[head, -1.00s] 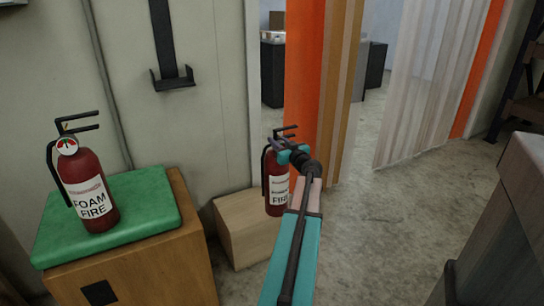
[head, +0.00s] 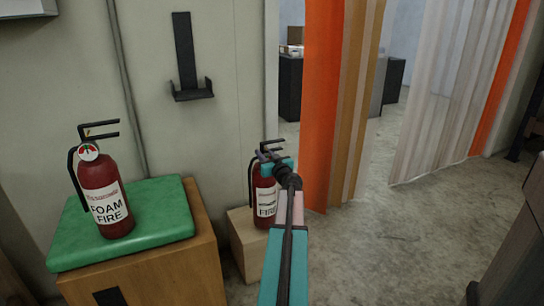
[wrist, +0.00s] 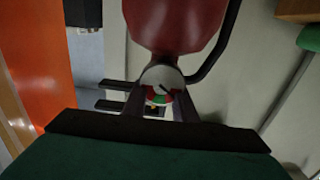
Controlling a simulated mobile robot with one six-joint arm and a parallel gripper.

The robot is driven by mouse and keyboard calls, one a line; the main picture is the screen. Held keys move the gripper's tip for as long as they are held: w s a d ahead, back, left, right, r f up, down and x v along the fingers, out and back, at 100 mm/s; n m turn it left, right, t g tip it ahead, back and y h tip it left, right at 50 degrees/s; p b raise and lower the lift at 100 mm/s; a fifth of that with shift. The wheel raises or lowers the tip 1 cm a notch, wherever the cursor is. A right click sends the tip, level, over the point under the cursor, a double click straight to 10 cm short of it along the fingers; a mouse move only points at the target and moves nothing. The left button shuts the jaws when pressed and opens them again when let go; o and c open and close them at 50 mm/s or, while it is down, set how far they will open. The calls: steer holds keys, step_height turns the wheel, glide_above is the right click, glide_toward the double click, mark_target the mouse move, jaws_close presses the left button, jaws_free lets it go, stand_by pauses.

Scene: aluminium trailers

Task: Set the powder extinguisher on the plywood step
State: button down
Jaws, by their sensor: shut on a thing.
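My gripper (head: 270,156) is shut on the neck of a red extinguisher (head: 263,190), which is upright. Its label reads FIRE; the word above is too small to read, so I cannot confirm it is powder. The wrist view shows the red body (wrist: 176,22) and the gauge (wrist: 160,80) by the gripper fingers (wrist: 160,105). The plywood step (head: 246,250) is a low pale box against the wall. The extinguisher's base overlaps the step's top in the head view; I cannot tell whether it touches. My arm hides part of both.
A foam extinguisher (head: 104,198) stands on a green cushion (head: 160,222) on a wooden cabinet (head: 180,275) to the left. An empty black bracket (head: 190,90) hangs on the wall. Orange and clear strip curtains (head: 325,110) flank a doorway.

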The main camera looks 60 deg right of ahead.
steer(key=shift+w+a+r, duration=0.15)
steer(key=shift+w+a, duration=0.05)
steer(key=shift+w, duration=0.4)
steer(key=shift+w+a+r, duration=0.1)
steer(key=shift+w+a, duration=0.05)
steer(key=shift+w, duration=0.45)
steer(key=shift+f, duration=0.1)
steer(key=shift+f+b, duration=0.4)
steer(key=shift+f, duration=1.2)
steer(key=c, duration=1.4)
jaws_free()
steer(key=shift+s+f, duration=0.1)
steer(key=shift+f, duration=0.25)
steer(key=shift+c, duration=0.2)
steer(key=shift+s+a, duration=0.1)
steer(key=shift+a, duration=0.05)
steer(key=v, duration=1.1)
steer(key=shift+s+a, duration=0.2)
steer(key=shift+s, duration=0.1)
steer(key=shift+r, duration=0.1)
